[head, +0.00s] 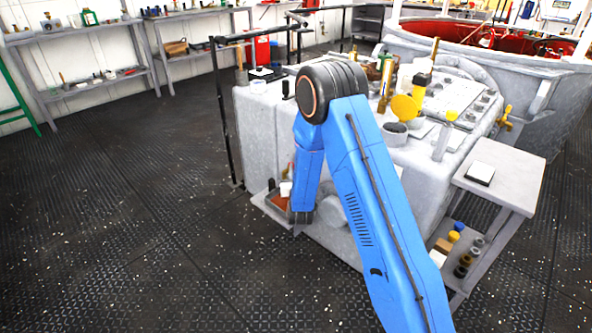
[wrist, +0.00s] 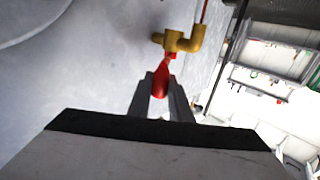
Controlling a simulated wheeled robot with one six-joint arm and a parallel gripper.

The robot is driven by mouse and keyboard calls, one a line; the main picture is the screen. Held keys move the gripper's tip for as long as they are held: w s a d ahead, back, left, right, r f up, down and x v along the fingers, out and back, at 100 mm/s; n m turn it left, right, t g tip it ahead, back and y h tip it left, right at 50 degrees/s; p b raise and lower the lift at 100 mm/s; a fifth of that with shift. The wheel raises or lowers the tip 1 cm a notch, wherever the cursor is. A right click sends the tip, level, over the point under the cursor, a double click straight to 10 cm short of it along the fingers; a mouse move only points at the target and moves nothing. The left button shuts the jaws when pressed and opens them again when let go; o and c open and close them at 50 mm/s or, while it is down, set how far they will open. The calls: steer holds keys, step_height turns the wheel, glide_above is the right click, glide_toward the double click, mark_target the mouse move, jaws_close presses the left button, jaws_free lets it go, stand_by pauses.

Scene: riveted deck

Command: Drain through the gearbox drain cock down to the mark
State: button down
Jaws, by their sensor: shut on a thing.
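The drain cock (wrist: 178,41) is a brass-coloured fitting with an elbow on the pale grey gearbox wall (wrist: 100,60) in the wrist view. Its red lever (wrist: 160,84) points down toward me. My gripper (wrist: 161,78) is shut on this lever, one grey finger on each side. A thin red line (wrist: 204,12), perhaps a sight tube, rises from the elbow and leaves the frame at the top. No level mark can be made out. In the head view my blue arm reaches down beside the grey machine (head: 262,130), and the cock and lever cannot be made out there.
A low tray (head: 262,203) with small items sits at the machine's foot, close to my forearm. A side table (head: 510,175) with a lower shelf of small parts stands at right. A black railing (head: 228,120) runs behind the machine. The deck at left is clear.

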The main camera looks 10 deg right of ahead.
steer(key=c, duration=1.9)
jaws_free()
steer(key=s+a, duration=0.2)
steer(key=s, duration=1.5)
steer(key=shift+s+a, duration=0.1)
